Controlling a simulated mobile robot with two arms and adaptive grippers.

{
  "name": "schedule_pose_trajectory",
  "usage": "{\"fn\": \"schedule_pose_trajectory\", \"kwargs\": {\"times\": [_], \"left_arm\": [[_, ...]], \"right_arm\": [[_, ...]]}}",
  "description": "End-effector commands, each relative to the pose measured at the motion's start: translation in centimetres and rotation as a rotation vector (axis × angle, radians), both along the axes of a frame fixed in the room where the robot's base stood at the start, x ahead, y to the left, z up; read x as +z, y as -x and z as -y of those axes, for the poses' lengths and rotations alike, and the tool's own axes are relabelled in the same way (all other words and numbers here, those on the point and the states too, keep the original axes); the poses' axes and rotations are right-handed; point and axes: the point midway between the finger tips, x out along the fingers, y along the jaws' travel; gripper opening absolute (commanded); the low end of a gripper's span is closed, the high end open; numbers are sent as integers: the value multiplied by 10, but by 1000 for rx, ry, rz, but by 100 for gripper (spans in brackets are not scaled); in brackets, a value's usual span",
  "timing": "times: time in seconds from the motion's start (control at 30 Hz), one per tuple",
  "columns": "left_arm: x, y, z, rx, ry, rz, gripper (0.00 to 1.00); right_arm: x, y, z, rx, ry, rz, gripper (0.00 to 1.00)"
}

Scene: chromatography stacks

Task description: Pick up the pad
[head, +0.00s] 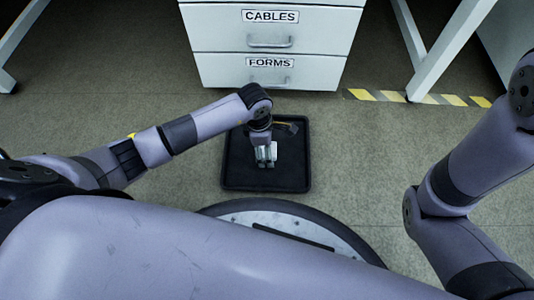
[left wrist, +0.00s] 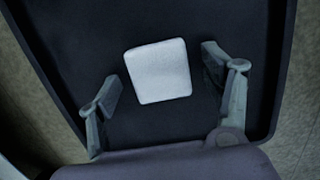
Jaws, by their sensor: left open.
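The pad (left wrist: 158,71) is a white, rounded square lying flat on the dark tray (left wrist: 225,22) in the left wrist view. My left gripper (left wrist: 161,76) is open, with one finger on each side of the pad and a gap showing between each finger and the pad's edges. In the head view, my left gripper (head: 266,156) points down over the black tray (head: 236,178) on the floor. There it largely hides the pad, and I cannot tell the pad apart from the pale fingers. My right gripper is not in view.
A white drawer cabinet (head: 272,45) labelled CABLES and FORMS stands just behind the tray. White table legs (head: 450,50) stand at the right, near yellow-striped floor tape (head: 420,98). The floor (head: 355,150) right of the tray is clear.

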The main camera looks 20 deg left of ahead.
Motion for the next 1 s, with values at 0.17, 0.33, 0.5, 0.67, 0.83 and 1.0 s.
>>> {"fn": "schedule_pose_trajectory", "kwargs": {"times": [0.17,0.33,0.5,0.67,0.83,1.0], "left_arm": [[0,0,0,0,0,1,73],[0,0,0,0,0,1,66],[0,0,0,0,0,1,55],[0,0,0,0,0,1,44],[0,0,0,0,0,1,35],[0,0,0,0,0,1,35]], "right_arm": [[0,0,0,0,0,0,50],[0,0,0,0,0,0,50],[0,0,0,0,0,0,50],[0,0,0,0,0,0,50],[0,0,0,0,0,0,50],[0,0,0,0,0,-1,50]]}}
